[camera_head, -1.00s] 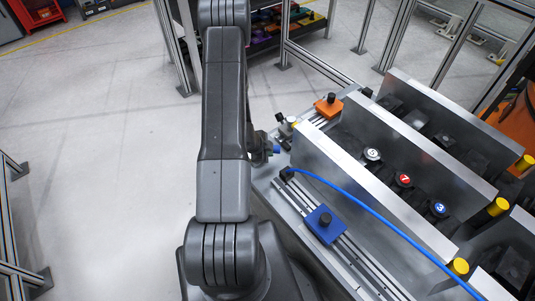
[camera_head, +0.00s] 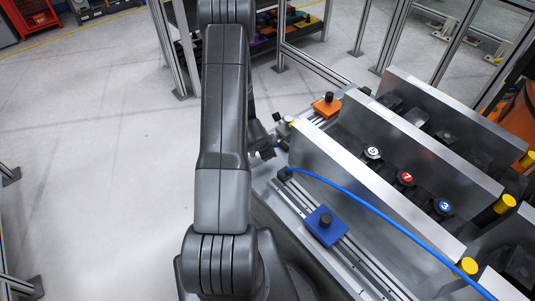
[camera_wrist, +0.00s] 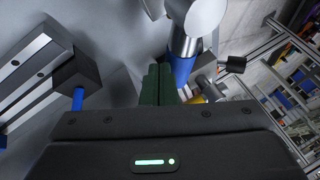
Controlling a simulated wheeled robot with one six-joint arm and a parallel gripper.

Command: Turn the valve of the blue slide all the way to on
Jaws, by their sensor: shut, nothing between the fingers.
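The blue slide (camera_head: 325,226) is a blue block with a black knob on a rail at the near side of the metal bench. A valve shows in the wrist view as a silver body with a blue-sleeved lever (camera_wrist: 181,70). In the head view the valve area at the bench's left edge is small and partly hidden by my arm. My gripper (camera_wrist: 158,84) is shut and empty, its dark green fingers just left of the blue lever. I cannot tell whether they touch it. In the head view my gripper is mostly hidden.
An orange slide (camera_head: 327,106) sits farther back on the bench. A blue hose (camera_head: 365,207) runs from a black block across the bench to the right. Upright metal plates (camera_head: 440,120) stand right of the rails. The floor left of my arm is clear.

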